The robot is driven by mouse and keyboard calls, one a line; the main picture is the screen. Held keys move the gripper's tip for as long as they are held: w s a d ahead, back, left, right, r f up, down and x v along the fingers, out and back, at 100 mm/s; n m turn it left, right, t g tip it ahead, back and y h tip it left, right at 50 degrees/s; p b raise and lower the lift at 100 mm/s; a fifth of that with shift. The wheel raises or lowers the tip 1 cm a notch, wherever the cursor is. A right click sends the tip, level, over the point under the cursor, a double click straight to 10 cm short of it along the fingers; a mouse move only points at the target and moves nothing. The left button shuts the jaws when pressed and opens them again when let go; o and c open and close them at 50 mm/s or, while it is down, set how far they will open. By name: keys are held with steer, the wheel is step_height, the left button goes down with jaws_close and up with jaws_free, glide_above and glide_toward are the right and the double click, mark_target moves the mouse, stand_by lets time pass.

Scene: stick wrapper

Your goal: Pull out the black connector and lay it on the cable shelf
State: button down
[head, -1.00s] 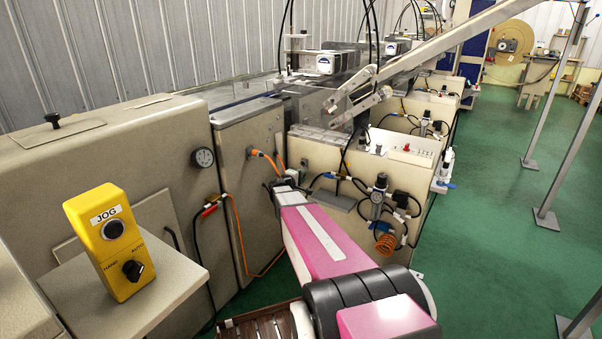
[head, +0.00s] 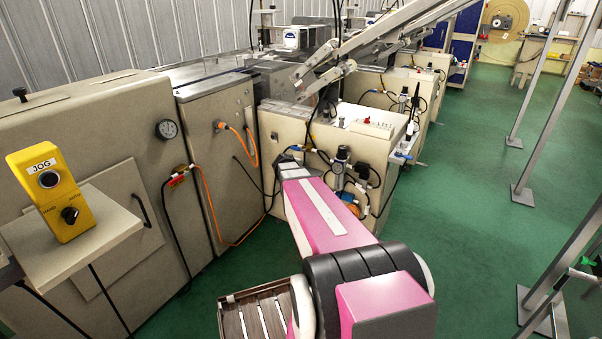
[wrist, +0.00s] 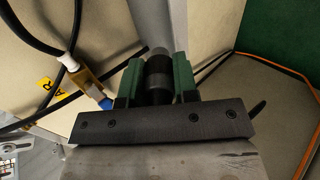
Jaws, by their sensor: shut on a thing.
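In the wrist view, my gripper (wrist: 158,88) has its green fingers closed on both sides of a black connector (wrist: 158,74), a ribbed round body with a greyer far end. I cannot tell from this view whether that end touches anything. In the head view my pink arm reaches toward the beige machine front, and its end by the cables is small. The black connector cannot be made out there. I cannot pick out the cable shelf with certainty in either view.
An orange cable (head: 243,147) is plugged into the beige cabinet (head: 213,120) left of my arm. Black cables (wrist: 35,42) with a yellow tag cross the wrist view's left side. A yellow jog box (head: 46,192) stands at left.

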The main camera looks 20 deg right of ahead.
steer(key=w+d, duration=0.4)
steer(key=d, duration=0.1)
steer(key=w+d, duration=0.2)
steer(key=shift+d+f, duration=0.3)
steer(key=shift+f, duration=0.7)
steer(key=c, duration=0.8)
jaws_free()
steer(key=shift+s+a, duration=0.1)
steer(key=v, duration=1)
steer(key=shift+s+a+r, duration=0.1)
steer(key=shift+a+r, duration=0.1)
steer(key=shift+r, duration=0.1)
